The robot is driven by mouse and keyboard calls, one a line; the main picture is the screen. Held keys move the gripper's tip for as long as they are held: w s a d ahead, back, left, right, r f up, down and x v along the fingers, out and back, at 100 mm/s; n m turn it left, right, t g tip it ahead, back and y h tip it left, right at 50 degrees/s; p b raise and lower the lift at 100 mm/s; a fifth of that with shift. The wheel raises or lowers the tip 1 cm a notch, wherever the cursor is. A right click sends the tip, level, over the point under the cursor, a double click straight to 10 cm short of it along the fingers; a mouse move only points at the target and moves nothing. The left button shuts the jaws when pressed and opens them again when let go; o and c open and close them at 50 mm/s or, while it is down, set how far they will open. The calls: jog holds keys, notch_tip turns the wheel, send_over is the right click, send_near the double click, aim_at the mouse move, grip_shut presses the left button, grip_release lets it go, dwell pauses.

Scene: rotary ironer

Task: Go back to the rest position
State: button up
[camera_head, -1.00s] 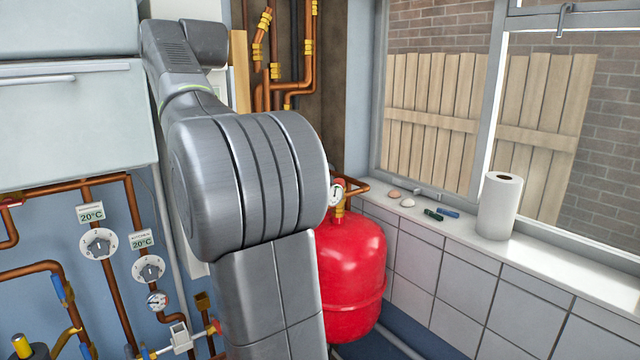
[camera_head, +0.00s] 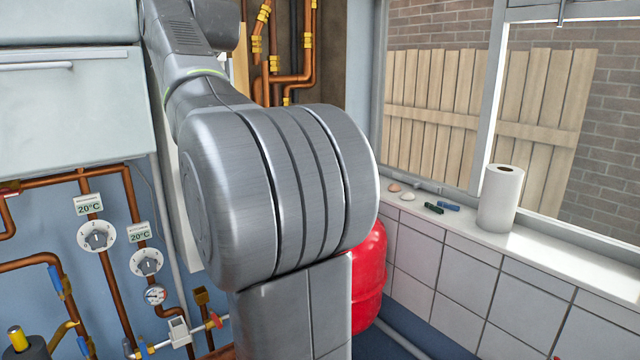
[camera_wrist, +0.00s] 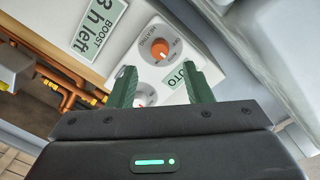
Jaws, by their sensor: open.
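My gripper (camera_wrist: 160,88) shows in the wrist view as two green fingers held apart, with nothing between them. Beyond the fingers is a white control panel with an orange-centred dial (camera_wrist: 160,50) and a label reading "BOOST 3 h left" (camera_wrist: 97,30). A second dial with a red mark is partly hidden behind the left finger. I cannot tell the exact gap between fingers and panel. In the head view my grey arm fills the centre, and the gripper itself is out of sight.
A red tank (camera_head: 369,280) stands behind my arm, partly hidden. Copper pipes and dials (camera_head: 97,236) cover the blue wall at left, below a pale cabinet (camera_head: 75,110). A windowsill (camera_head: 540,245) at right bears a paper roll (camera_head: 500,198) and small items.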

jog(key=b+v, duration=0.2)
jog(key=v, duration=0.5)
jog(key=w+a+n, duration=0.6)
jog(key=w+n, duration=0.2)
jog(key=n, duration=0.3)
jog(key=shift+f+n+t+p, duration=0.3)
jog(key=shift+f+t+p, duration=0.05)
jog(key=shift+t+p, duration=0.05)
dwell(0.6)
jog(key=shift+d, duration=0.15)
